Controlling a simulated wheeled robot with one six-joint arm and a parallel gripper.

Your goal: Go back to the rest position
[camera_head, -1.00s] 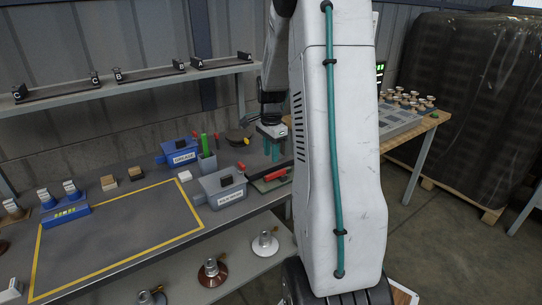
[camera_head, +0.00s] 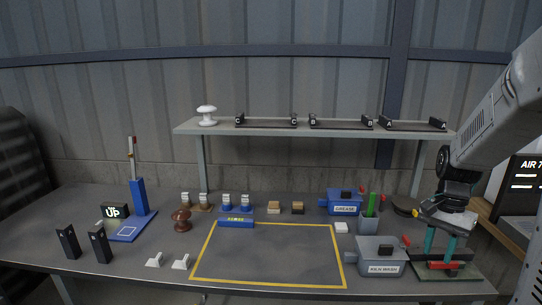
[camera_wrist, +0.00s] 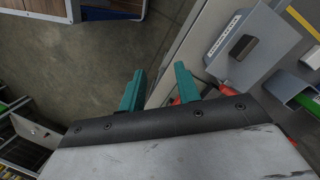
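My gripper (camera_head: 440,244) hangs fingers-down at the right end of the workbench in the head view, in front of a green mat with a red-handled item (camera_head: 446,265). Its two teal fingers stand apart with nothing held between them. In the wrist view the gripper (camera_wrist: 158,87) also shows both teal fingers spread, over the bench edge and the floor. A bit of red shows behind the fingers there. I cannot tell how far the fingertips are above the mat.
The bench holds a blue GREASE box (camera_head: 343,202), a grey lidded box (camera_head: 381,256), a green-filled cup (camera_head: 369,212), a brown insulator (camera_head: 181,220) and a blue stand (camera_head: 139,197). The yellow-outlined area (camera_head: 268,286) is empty. A shelf (camera_head: 313,130) runs behind.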

